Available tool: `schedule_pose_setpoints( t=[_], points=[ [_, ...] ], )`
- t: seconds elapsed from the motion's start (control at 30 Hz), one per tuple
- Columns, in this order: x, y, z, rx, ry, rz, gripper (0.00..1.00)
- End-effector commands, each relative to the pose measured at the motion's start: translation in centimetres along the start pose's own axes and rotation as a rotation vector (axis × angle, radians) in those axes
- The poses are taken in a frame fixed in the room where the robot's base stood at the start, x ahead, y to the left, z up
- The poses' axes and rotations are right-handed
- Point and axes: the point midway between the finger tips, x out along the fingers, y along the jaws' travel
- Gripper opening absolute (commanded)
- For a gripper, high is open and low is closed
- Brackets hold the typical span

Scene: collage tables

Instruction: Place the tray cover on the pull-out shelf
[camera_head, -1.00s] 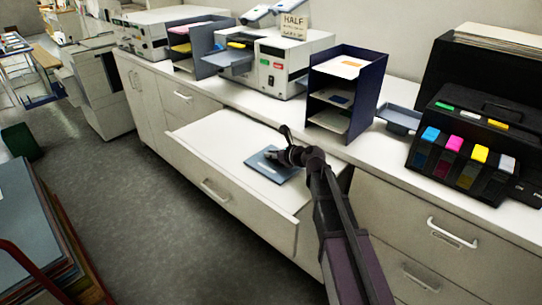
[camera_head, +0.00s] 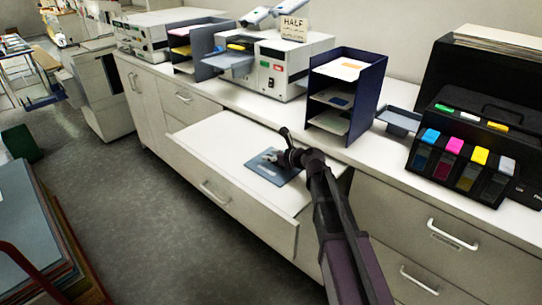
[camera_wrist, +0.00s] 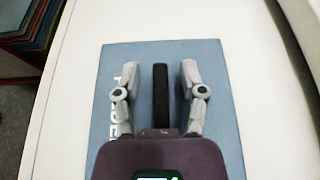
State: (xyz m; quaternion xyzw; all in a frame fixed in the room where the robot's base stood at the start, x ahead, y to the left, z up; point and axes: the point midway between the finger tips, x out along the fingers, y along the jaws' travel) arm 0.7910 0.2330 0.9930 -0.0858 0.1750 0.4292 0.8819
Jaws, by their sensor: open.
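The tray cover is a flat blue-grey panel (camera_head: 288,176) with white lettering and a dark raised bar handle. It lies flat on the white pull-out shelf (camera_head: 218,143), which stands out from the counter. The cover also shows in the wrist view (camera_wrist: 218,112), with its bar handle (camera_wrist: 160,92) upright in the picture. My gripper (camera_wrist: 160,75) is open, with one finger on each side of the handle and a gap on both sides. In the head view my gripper (camera_head: 270,157) is over the cover, and my arm hides part of it.
A dark blue sorter (camera_head: 372,85), a white machine (camera_head: 300,55) and a black unit with coloured cartridges (camera_head: 470,150) stand on the counter behind. A stack of large boards (camera_head: 30,215) is at lower left. The shelf's left part is bare.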

Motion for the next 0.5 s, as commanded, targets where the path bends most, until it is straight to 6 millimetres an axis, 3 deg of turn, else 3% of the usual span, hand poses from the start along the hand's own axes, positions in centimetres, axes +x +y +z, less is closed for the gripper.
schedule_pose_setpoints(
  t=[0.27, 0.5],
  points=[
    [-3.3, 0.1, 0.2, 0.000, 0.000, -0.001, 0.53],
    [-7.3, 0.1, 0.3, 0.001, 0.000, -0.002, 0.53]
  ],
)
